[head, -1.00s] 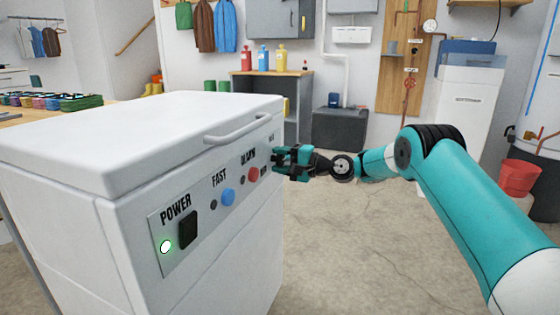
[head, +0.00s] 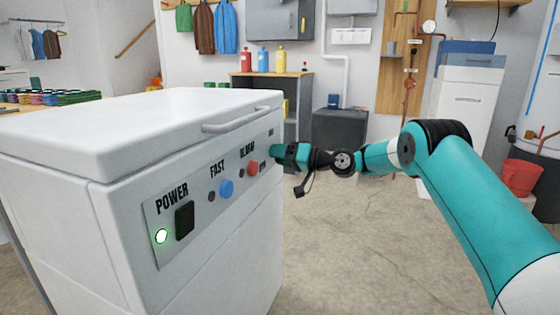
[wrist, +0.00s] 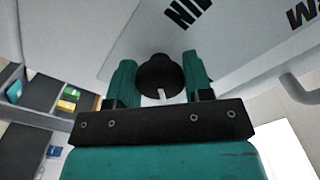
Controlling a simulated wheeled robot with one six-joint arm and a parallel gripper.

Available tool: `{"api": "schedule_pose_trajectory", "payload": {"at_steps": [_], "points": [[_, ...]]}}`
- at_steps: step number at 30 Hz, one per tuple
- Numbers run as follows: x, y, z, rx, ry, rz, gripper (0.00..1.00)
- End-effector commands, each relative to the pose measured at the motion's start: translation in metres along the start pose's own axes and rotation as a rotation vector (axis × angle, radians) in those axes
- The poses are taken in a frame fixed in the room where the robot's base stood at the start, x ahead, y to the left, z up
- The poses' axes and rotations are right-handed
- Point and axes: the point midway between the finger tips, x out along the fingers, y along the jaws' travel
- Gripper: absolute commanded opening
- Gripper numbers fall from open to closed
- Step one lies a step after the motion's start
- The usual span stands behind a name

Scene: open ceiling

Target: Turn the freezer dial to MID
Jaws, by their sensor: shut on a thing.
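The white chest freezer (head: 215,262) stands at the left in the head view, with its control panel on the side facing right. In the wrist view the black round dial (wrist: 160,74) with a white pointer mark sits between the teal fingers of my gripper (wrist: 162,82). The gripper is shut on the dial. In the head view my gripper (head: 278,155) is at the far end of the panel, and the dial is hidden there. Letters beside the dial are only partly in view, so I cannot tell which setting the pointer marks.
The panel also has a black power switch (head: 184,220), a lit green lamp (head: 161,237), a blue button (head: 226,188) and a red button (head: 252,168). The lid handle (head: 237,122) juts out above the panel. The concrete floor (head: 350,250) to the right is clear.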

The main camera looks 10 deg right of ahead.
Motion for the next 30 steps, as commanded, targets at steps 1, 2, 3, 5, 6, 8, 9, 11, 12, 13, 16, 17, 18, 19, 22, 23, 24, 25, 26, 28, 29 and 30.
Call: {"api": "schedule_pose_trajectory", "payload": {"at_steps": [1, 2, 3, 5, 6, 8, 9, 11, 12, 13, 16, 17, 18, 19, 22, 23, 24, 25, 26, 28, 29, 30], "points": [[-0.0030, 0.0045, 0.0006, -0.044, 0.004, 0.006, 0.23], [-0.0029, 0.0045, 0.0005, -0.072, 0.004, 0.006, 0.23], [-0.0029, 0.0046, 0.0007, -0.110, 0.004, 0.006, 0.23], [-0.0029, 0.0048, 0.0009, -0.167, 0.004, 0.006, 0.23], [-0.0029, 0.0049, 0.0011, -0.205, 0.004, 0.006, 0.23], [-0.0029, 0.0048, 0.0009, -0.262, 0.004, 0.006, 0.23], [-0.0029, 0.0047, 0.0008, -0.299, 0.004, 0.006, 0.23], [-0.0028, 0.0047, 0.0008, -0.352, 0.004, 0.006, 0.23], [-0.0028, 0.0048, 0.0009, -0.387, 0.004, 0.006, 0.23], [-0.0028, 0.0048, 0.0009, -0.412, 0.004, 0.006, 0.23], [-0.0027, 0.0044, 0.0005, -0.490, 0.004, 0.006, 0.23], [-0.0027, 0.0043, 0.0004, -0.511, 0.004, 0.006, 0.23], [-0.0027, 0.0042, 0.0003, -0.538, 0.004, 0.006, 0.23], [-0.0027, 0.0042, 0.0003, -0.557, 0.003, 0.006, 0.23], [-0.0026, 0.0040, 0.0001, -0.612, 0.003, 0.007, 0.23], [-0.0026, 0.0039, -0.0001, -0.626, 0.003, 0.007, 0.23], [-0.0026, 0.0037, -0.0003, -0.644, 0.003, 0.007, 0.23], [-0.0025, 0.0035, -0.0005, -0.655, 0.003, 0.007, 0.23], [-0.0025, 0.0033, -0.0007, -0.665, 0.003, 0.007, 0.23], [-0.0025, 0.0029, -0.0012, -0.687, 0.003, 0.007, 0.23], [-0.0025, 0.0027, -0.0014, -0.694, 0.003, 0.007, 0.23], [-0.0025, 0.0025, -0.0016, -0.702, 0.003, 0.007, 0.23]]}}
